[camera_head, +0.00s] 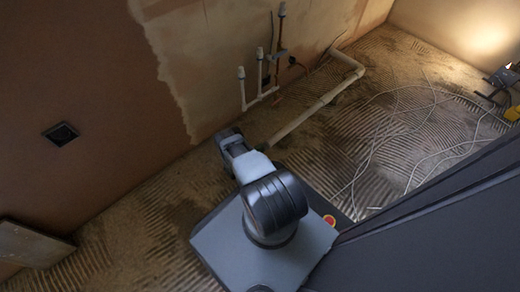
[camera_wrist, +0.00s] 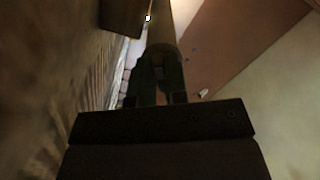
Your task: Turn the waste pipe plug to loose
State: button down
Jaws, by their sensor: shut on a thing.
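The pale waste pipe (camera_head: 308,116) runs low along the foot of the wall in the head view, with its near end beside my arm. In the wrist view a brownish round-ended thing (camera_wrist: 161,28) stretches away from my gripper (camera_wrist: 162,68). It looks like the pipe with its plug end between the two dark fingers. The fingers are shut on this end. The plug itself is dark and mostly hidden, and its turn angle cannot be read. In the head view my fingers are hidden or too small to make out.
Thin supply pipes with pale caps (camera_head: 241,73) rise by the wall above the waste pipe. Loose pale cables (camera_head: 400,125) lie across the ridged floor to the right. A board (camera_head: 32,244) leans at the lower left. A dark wall box (camera_head: 61,133) is at left.

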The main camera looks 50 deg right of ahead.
jog(key=c, duration=1.1)
grip_release()
jog(key=shift+c, duration=0.2)
jog(key=a, duration=0.9)
jog(key=w+a+p, duration=0.1)
jog(key=a, duration=0.3)
jog(key=shift+a, duration=0.4)
